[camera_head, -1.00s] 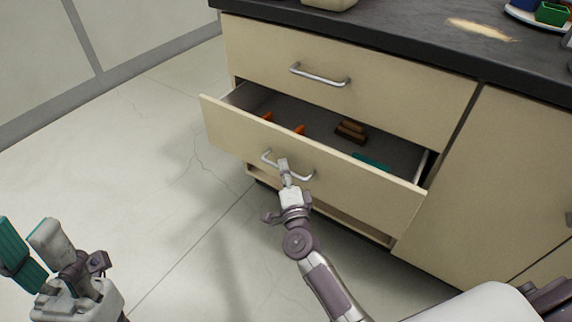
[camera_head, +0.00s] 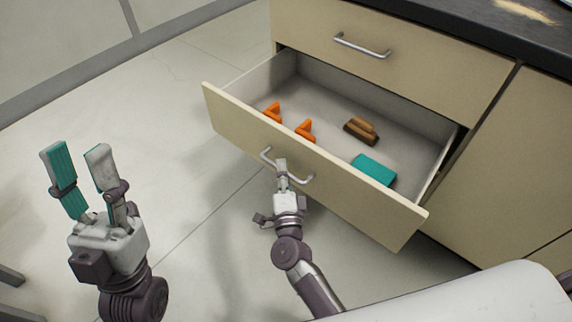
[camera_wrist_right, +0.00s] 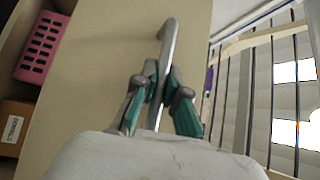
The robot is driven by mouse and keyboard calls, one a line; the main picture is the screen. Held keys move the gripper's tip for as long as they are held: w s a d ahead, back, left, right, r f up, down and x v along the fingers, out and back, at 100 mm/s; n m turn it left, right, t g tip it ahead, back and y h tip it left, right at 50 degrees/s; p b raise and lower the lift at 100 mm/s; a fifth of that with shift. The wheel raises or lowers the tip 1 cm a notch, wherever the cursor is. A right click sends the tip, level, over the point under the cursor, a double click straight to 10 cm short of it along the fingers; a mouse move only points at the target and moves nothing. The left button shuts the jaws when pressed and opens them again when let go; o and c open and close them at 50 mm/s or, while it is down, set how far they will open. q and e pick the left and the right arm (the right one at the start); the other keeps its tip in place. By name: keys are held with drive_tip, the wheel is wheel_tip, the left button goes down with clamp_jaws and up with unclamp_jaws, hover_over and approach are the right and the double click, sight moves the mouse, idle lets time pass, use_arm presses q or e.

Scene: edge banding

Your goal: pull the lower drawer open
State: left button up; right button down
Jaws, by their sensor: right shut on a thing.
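The lower drawer (camera_head: 340,193) is pulled well out of the cabinet, and its inside shows. Its metal bar handle (camera_head: 299,180) is on the front panel. My right gripper (camera_head: 282,170) is shut on this handle. In the right wrist view the handle (camera_wrist_right: 168,45) runs between the two teal-padded fingers of the right gripper (camera_wrist_right: 161,90). My left gripper (camera_head: 78,160) is open and empty over the floor at the left, apart from the drawer.
The drawer holds two orange clamp-like pieces (camera_head: 305,130), a brown wooden brush-like block (camera_head: 361,130) and a teal block (camera_head: 374,170). The upper drawer (camera_head: 410,62) is closed. A dark countertop (camera_head: 450,25) lies above. The floor left of the cabinet is clear.

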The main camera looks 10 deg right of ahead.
drive_tip(key=c, duration=1.2)
unclamp_jaws()
drive_tip(key=s+a+f, duration=0.1)
drive_tip(key=s, duration=1.1)
drive_tip(key=shift+a+f, duration=0.2)
drive_tip(key=shift+f, duration=0.15)
drive_tip(key=shift+w+r, duration=0.1)
